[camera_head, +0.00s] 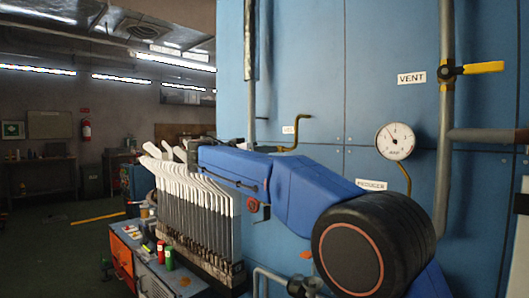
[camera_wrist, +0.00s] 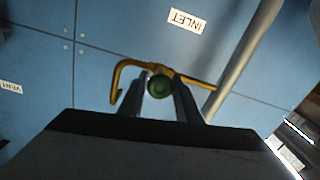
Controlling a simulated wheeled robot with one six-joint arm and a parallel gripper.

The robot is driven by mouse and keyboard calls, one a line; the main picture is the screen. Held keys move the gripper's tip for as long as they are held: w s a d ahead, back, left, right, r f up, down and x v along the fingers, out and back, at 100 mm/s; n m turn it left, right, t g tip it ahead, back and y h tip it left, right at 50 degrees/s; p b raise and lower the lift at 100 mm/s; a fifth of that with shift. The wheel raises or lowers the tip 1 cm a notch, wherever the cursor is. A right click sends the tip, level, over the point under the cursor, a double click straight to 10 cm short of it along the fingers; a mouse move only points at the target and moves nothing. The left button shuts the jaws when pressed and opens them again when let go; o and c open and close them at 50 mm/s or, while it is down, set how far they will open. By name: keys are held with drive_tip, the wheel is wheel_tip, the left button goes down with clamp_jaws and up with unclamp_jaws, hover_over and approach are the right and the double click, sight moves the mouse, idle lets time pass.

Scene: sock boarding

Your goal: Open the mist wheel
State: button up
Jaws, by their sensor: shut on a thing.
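In the wrist view my gripper (camera_wrist: 160,90) has its two fingers closed on either side of a round green knob (camera_wrist: 159,87). My gripper's fingertips are hard to make out there, and my arm covers part of that area. No label reading mist shows, so I cannot tell from the lettering which part is the mist wheel.
The blue panel wall (camera_head: 300,60) carries a round gauge (camera_head: 395,141), a yellow lever (camera_head: 483,68) and grey pipes. A rack of upright white boards (camera_head: 200,200) stands close below my arm. A cabinet (camera_head: 165,282) with small bottles is at lower left. An INLET label (camera_wrist: 187,20) shows inverted.

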drive_tip(key=n, duration=0.4)
drive_tip(key=shift+n, duration=0.3)
drive_tip(key=n, duration=0.3)
drive_tip(key=shift+n, duration=0.4)
drive_tip(key=n, duration=1.9)
drive_tip(key=shift+n, duration=2)
drive_tip(key=shift+f, duration=0.1)
drive_tip(key=o, duration=1.1)
drive_tip(key=shift+c, duration=0.2)
